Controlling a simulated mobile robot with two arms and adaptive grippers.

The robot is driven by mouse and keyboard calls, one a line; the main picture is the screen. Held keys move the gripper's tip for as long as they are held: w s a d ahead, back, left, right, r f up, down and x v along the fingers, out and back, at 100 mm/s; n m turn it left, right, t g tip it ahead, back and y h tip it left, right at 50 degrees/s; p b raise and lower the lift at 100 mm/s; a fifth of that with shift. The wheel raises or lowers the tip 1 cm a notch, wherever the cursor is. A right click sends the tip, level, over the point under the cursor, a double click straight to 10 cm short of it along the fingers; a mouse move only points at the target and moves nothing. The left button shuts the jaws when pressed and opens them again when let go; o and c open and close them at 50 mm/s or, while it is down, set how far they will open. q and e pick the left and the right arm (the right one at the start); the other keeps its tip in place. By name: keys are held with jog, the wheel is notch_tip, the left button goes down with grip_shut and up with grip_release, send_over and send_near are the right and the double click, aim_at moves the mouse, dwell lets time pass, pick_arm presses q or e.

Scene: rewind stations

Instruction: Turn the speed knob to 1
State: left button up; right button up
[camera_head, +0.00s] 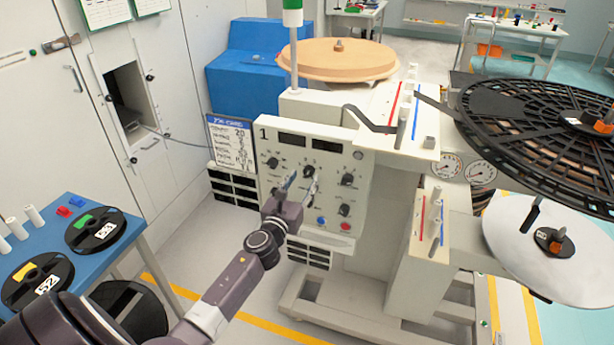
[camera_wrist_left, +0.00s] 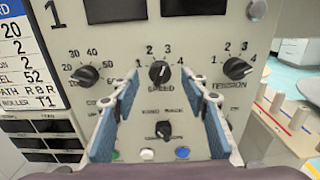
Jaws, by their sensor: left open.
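The speed knob (camera_wrist_left: 159,72) is a black round knob on the panel of station 1 (camera_head: 289,123), above the word SPEED, with marks 1 to 4 around it. Its pointer looks turned up, slightly right, near 2 to 3; the exact mark is hard to tell. The knob also shows in the head view (camera_head: 309,171). My left gripper (camera_head: 301,179) is open in front of the panel. In the wrist view its blue-padded fingers (camera_wrist_left: 160,82) stand on either side of the knob, with gaps on both sides. Contact is not visible. My right gripper is out of view.
A knob marked 20 to 50 (camera_wrist_left: 86,75) is to the left, the tension knob (camera_wrist_left: 237,68) to the right, another knob (camera_wrist_left: 163,130) below. Coloured buttons (camera_wrist_left: 182,153) line the bottom. A settings board (camera_head: 231,143) hangs left. A blue table (camera_head: 62,250) holds reels.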

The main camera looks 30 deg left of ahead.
aim_at(308, 172)
pick_arm(q)
jog(key=shift+x, duration=1.2)
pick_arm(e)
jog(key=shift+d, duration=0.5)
pick_arm(q)
jog(key=shift+c, duration=0.3)
grip_shut()
